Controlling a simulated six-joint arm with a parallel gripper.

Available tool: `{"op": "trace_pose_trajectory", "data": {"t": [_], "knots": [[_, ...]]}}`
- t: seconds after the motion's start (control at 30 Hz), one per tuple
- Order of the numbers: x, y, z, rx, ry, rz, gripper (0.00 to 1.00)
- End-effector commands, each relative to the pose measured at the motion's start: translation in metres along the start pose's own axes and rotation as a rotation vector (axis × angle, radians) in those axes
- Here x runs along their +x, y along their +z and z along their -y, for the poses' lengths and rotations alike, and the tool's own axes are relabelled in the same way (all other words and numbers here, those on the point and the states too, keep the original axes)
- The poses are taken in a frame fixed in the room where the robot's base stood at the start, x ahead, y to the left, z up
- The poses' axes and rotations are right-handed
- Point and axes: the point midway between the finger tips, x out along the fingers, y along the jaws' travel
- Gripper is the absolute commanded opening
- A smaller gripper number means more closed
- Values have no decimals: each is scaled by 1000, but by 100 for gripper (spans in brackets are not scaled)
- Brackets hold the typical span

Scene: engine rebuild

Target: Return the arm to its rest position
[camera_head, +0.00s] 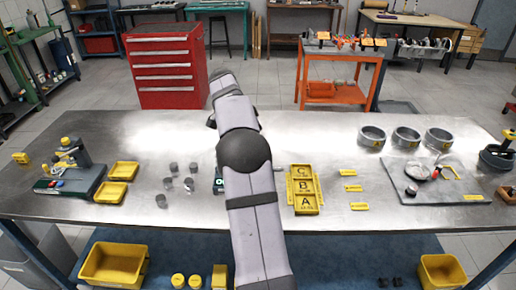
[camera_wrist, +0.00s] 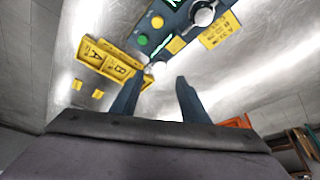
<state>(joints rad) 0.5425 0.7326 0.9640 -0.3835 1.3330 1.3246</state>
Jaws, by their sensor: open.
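My arm (camera_head: 238,120) rises from the bottom middle of the head view and reaches over the steel table (camera_head: 320,135). Its end is hidden behind its own links there. In the wrist view my gripper (camera_wrist: 158,88) shows two dark fingers spread apart, with nothing held between them. Beyond the fingertips are a dark device (camera_wrist: 172,22) with green and yellow buttons, and a yellow tray (camera_wrist: 110,58) lettered A and B. The tray, lettered C, B, A, also shows in the head view (camera_head: 291,186), just right of my arm.
Small grey cylinders (camera_head: 174,168) stand left of my arm. Yellow bins (camera_head: 124,171) and a machine (camera_head: 70,160) sit farther left. Metal rings (camera_head: 406,138) and a grey board (camera_head: 432,180) with parts lie right. A red cabinet (camera_head: 165,70) and orange cart (camera_head: 337,75) stand behind.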

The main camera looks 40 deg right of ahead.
Motion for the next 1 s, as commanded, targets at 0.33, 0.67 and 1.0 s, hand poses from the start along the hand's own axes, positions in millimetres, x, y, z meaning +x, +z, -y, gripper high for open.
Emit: {"op": "trace_pose_trajectory", "data": {"t": [0.33, 0.67, 1.0], "knots": [[0, 0, 0, 0, -1, 0, 41], [-11, 41, -4, -185, -26, 39, 41], [-34, 169, -58, -769, -126, 152, 41]]}}
